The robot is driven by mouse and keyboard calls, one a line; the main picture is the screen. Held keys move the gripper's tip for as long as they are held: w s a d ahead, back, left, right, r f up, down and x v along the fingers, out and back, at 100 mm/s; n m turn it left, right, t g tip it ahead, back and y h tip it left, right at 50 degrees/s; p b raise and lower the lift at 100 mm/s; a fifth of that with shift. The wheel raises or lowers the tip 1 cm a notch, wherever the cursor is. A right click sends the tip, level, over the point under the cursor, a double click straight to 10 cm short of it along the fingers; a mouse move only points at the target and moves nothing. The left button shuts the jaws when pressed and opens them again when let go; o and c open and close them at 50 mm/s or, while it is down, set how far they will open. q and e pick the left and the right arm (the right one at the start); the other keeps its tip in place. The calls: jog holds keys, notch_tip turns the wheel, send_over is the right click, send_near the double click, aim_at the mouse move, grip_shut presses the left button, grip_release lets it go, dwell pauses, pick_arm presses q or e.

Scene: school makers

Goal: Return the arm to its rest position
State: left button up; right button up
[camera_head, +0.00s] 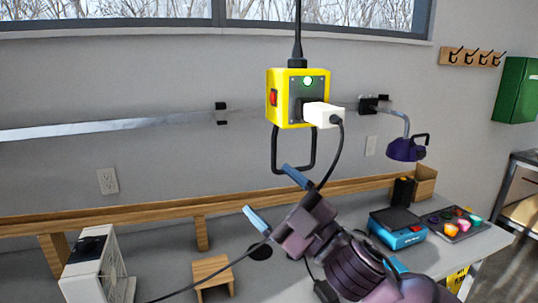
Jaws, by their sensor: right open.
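My right gripper (275,198) comes in from the lower right, its two blue fingers spread apart with nothing between them. It is just below the yellow power box (285,100), which hangs on a black cord from above, with a black handle loop below it. A white plug (323,114) sits in the front of the box beside a lit green light. The plug's black cable (336,160) runs down behind my right gripper. My left gripper is not in view.
A workbench (480,245) with a wooden shelf (150,217) runs along the wall. On it are a white device (95,268), a small wooden stand (212,272), a blue device (398,235) and a tray of coloured pieces (455,237). A purple lamp (403,150) is on the wall.

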jog(key=s+d+f+m+h, duration=0.2)
jog(key=d+f+m+h, duration=0.65)
jog(key=f, duration=0.25)
jog(key=s+d+f+m+h, duration=0.2)
jog(key=d+f+m+h, duration=0.6)
jog(key=d+f+h, duration=0.15)
jog(key=s+d+f+m+g+h, duration=0.1)
jog(key=s+d+f+g, duration=0.2)
jog(key=s+f, duration=0.3)
jog(key=s+d+f+m+g, duration=0.1)
jog(key=s+d+f+g, duration=0.25)
jog(key=s, duration=0.55)
jog(key=s+d+f+m+g+h, duration=0.1)
jog(key=s+d+f+m+g, duration=0.1)
jog(key=s+f+g, duration=0.35)
jog(key=w+f+n+t, duration=0.1)
jog(key=w+f+t, duration=0.5)
jog(key=f+t, duration=0.4)
jog(key=shift+f+y, duration=0.25)
jog(key=shift+y, duration=0.15)
